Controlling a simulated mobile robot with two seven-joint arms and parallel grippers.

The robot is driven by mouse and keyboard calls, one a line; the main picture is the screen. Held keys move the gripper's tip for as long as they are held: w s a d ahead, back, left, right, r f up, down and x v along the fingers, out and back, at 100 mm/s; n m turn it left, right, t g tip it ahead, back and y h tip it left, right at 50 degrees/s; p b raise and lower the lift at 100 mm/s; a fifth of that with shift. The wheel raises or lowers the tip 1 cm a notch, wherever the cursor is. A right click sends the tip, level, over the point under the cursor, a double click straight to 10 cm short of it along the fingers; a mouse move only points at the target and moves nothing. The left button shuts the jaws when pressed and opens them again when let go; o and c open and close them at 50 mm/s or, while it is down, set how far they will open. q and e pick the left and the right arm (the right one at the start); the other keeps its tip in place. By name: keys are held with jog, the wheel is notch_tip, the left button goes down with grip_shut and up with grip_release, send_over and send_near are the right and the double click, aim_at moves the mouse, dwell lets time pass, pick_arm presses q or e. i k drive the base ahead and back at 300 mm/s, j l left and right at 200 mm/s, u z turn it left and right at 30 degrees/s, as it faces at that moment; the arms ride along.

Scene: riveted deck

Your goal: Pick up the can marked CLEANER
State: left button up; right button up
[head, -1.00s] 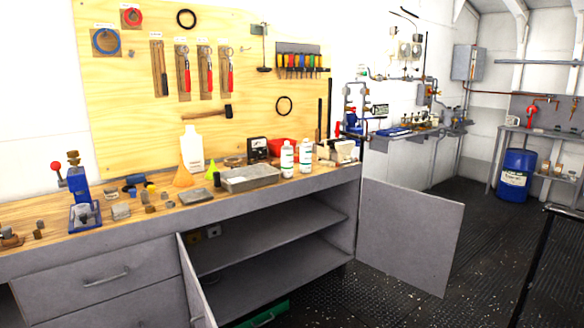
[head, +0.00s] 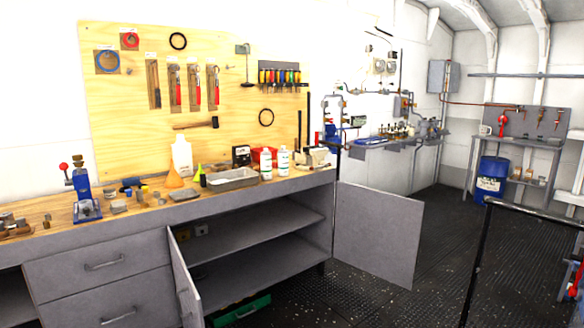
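Two white cans or bottles with green-marked labels stand upright on the bench top, the left one (head: 266,164) and the right one (head: 284,160). Their lettering is too small to read, so I cannot tell which is marked CLEANER. They stand close together, right of a grey metal tray (head: 222,184). Neither of my grippers is in view.
The wooden bench (head: 40,208) runs along the wall. Its cupboard stands open, with one door (head: 378,232) swung out to the right over the deck. A black rail (head: 472,265) stands at the right. Dark deck between them is clear.

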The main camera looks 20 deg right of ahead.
aim_at(265, 156)
jog(key=i+z, duration=0.15)
jog(key=z, duration=0.3)
jog(key=i+l+z, duration=0.1)
jog(key=z, duration=0.4)
jog(key=i+j, duration=0.15)
jog(key=i, duration=0.45)
jog(key=i+j, duration=0.1)
jog(key=i, duration=0.5)
